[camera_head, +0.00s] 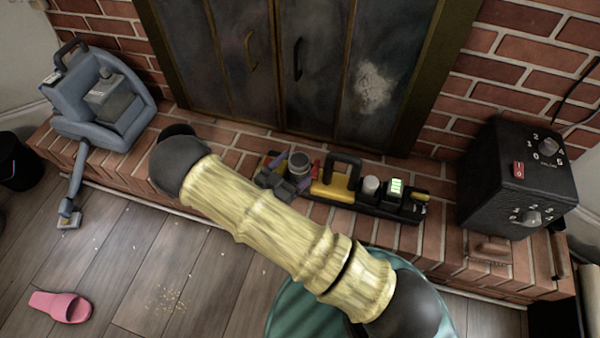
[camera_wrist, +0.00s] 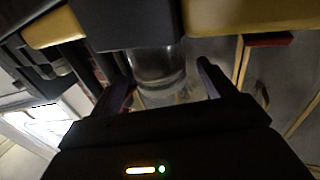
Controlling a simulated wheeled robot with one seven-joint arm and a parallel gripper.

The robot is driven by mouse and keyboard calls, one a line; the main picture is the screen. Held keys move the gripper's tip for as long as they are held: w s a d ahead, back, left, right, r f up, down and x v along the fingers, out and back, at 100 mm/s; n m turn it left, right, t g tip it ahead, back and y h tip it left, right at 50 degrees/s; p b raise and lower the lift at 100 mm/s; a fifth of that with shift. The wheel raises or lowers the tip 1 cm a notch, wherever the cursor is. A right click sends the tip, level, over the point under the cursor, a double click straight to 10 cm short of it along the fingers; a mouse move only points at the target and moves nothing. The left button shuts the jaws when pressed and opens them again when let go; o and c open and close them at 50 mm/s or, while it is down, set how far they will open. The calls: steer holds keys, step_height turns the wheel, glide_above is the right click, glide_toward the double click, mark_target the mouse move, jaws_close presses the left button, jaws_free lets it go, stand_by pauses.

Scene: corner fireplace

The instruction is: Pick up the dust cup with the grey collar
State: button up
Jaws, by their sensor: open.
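In the wrist view, a clear, round cup (camera_wrist: 158,66) sits between the two fingers of my gripper (camera_wrist: 166,82), under a dark grey block (camera_wrist: 130,22). The fingers are apart, one on each side of the cup. I cannot tell whether either touches it. In the head view, a small cup with a grey rim (camera_head: 299,164) stands on the brick hearth, just beyond my arm. My gripper (camera_head: 284,184) is at its near side, partly hidden by the arm. A paler, short cylinder (camera_head: 370,187) stands farther right in a black and yellow holder.
The black and yellow holder (camera_head: 350,193) lies along the hearth (camera_head: 450,258). A black box with knobs (camera_head: 512,180) stands at right, a blue-grey machine (camera_head: 100,100) at left. Fireplace doors (camera_head: 330,60) close off the back.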

steer(key=shift+c, duration=0.4)
steer(key=c, duration=1)
steer(key=shift+r, duration=0.1)
step_height(320, 180, up, 18)
steer(key=p, duration=0.8)
steer(key=shift+p, duration=0.35)
